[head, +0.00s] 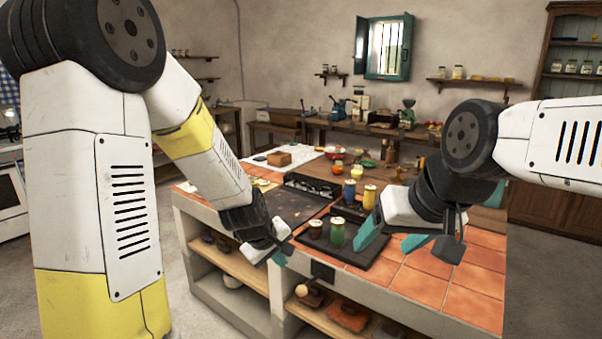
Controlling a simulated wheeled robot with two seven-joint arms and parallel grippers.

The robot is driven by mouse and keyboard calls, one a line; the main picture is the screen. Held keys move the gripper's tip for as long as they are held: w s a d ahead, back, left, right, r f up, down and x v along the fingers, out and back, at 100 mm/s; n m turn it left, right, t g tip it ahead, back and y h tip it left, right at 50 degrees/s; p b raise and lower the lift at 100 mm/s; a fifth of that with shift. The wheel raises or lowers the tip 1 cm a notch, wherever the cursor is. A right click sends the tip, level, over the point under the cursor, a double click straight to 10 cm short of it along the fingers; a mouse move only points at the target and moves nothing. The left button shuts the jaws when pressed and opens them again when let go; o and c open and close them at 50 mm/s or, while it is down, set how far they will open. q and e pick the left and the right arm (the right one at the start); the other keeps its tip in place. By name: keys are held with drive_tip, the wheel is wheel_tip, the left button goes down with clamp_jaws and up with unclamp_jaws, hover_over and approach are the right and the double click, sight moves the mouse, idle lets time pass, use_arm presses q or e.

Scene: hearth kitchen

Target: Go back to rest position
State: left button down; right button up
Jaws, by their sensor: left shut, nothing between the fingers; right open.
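My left gripper (279,250) hangs at the front edge of the tiled island, its teal fingertips shut with nothing between them. My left arm comes down from the upper left and fills much of that side. My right gripper (392,243) is open above the tiled top at the right, its teal fingers apart. Its left finger is close to the green jar (336,233); I cannot tell whether they touch. My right arm comes in from the right edge.
A black hob (312,185) lies behind. Open shelves (232,271) are below. Floor is clear at the right.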

use_arm(q)
drive_tip(key=s+a+r+m, duration=0.4)
drive_tip(key=s+r, duration=0.5)
drive_tip(key=s+a+r+m, duration=0.4)
drive_tip(key=s+r, duration=0.5)
drive_tip(key=s, duration=0.1)
drive_tip(key=shift+a+r+t, duration=0.3)
drive_tip(key=shift+a+r, duration=0.1)
